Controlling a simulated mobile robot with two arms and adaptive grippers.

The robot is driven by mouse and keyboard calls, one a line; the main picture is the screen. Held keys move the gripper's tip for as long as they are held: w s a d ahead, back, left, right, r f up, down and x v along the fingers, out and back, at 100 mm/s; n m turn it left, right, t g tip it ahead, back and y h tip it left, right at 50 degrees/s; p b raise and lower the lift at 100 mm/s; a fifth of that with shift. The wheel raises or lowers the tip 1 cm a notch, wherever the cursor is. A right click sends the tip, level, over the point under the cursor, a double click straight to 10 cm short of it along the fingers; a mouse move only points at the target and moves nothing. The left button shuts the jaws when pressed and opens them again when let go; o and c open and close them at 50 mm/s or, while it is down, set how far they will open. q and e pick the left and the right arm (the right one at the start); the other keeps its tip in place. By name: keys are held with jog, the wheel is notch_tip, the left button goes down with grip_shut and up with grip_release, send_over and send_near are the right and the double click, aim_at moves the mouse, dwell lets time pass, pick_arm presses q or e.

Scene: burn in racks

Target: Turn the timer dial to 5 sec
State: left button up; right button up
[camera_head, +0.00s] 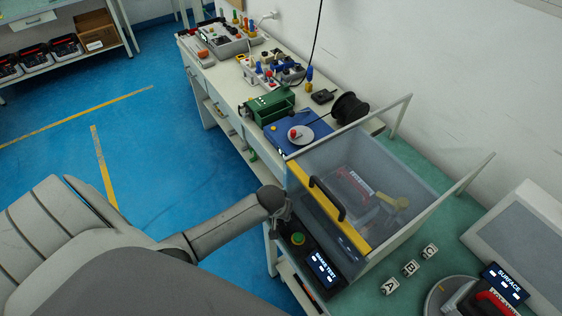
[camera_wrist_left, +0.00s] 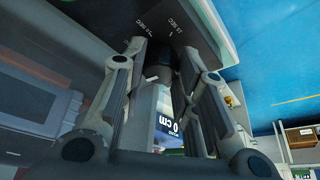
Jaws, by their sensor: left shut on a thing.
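The timer dial, a dark knob (camera_wrist_left: 189,70), shows between the fingers of my left gripper (camera_wrist_left: 163,58) in the left wrist view. The gripper is shut on it. The dark panel face (camera_wrist_left: 205,22) around it carries white marks; one reads 15 SEC, another ends in SEC and its number is unclear. The dial's pointer cannot be made out. In the head view my left gripper (camera_head: 284,212) reaches the control panel (camera_head: 325,268) at the front of the clear test box, and hides the dial. My right gripper is not in view.
A green button (camera_head: 298,239) and a lit display (camera_head: 324,270) sit just below the gripper. The clear box (camera_head: 405,235) with a yellow front bar (camera_head: 338,217) stands close behind it. Lettered blocks (camera_head: 410,268) lie to the right. Blue floor is open at left.

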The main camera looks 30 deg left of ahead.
pick_arm(q)
jog(key=m+h, duration=0.1)
jog(key=m, duration=0.1)
jog(key=m+h, duration=0.1)
jog(key=m, duration=0.2)
jog(key=shift+a, duration=0.2)
jog(key=shift+m+h, duration=0.6)
jog(key=shift+m, duration=1.1)
jog(key=o, duration=0.7)
jog(key=v, duration=1.2)
jog(key=shift+w, duration=0.1)
